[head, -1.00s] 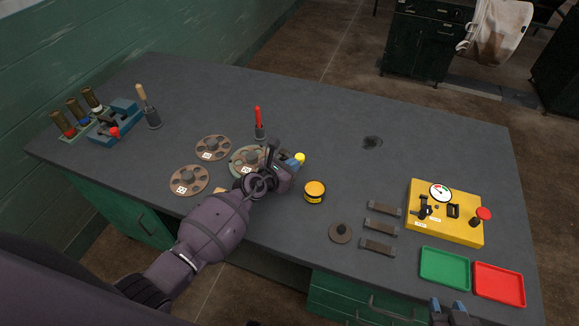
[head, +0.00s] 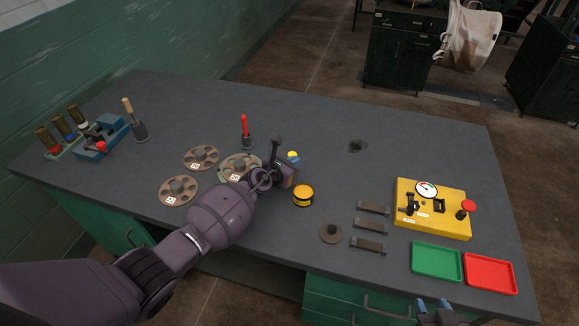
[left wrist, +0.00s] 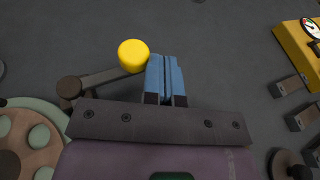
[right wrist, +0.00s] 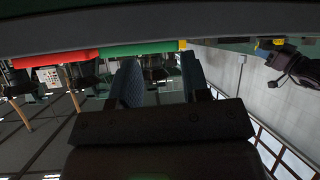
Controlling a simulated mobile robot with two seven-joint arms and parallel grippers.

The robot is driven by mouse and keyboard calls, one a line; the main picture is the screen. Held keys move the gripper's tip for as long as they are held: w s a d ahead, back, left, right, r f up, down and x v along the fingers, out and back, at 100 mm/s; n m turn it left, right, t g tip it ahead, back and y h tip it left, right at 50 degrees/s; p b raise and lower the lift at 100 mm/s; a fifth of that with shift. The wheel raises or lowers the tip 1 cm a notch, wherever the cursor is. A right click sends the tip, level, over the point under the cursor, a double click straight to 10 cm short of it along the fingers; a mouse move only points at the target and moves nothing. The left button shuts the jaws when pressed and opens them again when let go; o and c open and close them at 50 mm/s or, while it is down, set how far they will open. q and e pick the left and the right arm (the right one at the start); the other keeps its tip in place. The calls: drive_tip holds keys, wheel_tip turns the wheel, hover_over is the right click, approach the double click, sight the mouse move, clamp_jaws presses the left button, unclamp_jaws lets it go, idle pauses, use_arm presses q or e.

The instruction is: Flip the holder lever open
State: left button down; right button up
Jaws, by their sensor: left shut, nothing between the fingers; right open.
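The holder lever is a dark bar ending in a round yellow knob (head: 292,154). In the left wrist view the bar (left wrist: 105,77) runs from a dark pivot at the left up to the knob (left wrist: 133,56). The pivot is beside a round disc holder (left wrist: 35,150), partly cut off by the frame. My left gripper (left wrist: 165,75) is shut and empty, with its blue fingertips just right of the knob; I cannot tell whether they touch it. My right gripper (head: 434,305) is open and empty at the table's front edge, and its blue fingers also show in the right wrist view (right wrist: 158,82).
A red-handled tool (head: 245,130) stands behind the discs. A yellow gauge box (head: 433,220), green tray (head: 436,261) and red tray (head: 490,272) are at the right. The table's back middle is mostly clear.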

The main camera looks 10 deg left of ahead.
use_arm(q)
drive_tip(key=shift+w+d, duration=0.2)
drive_tip(key=shift+w, duration=0.15)
use_arm(e)
drive_tip(key=shift+s+d+f, duration=0.15)
drive_tip(key=shift+s+f, duration=0.55)
drive_tip(key=shift+w+r, duration=0.15)
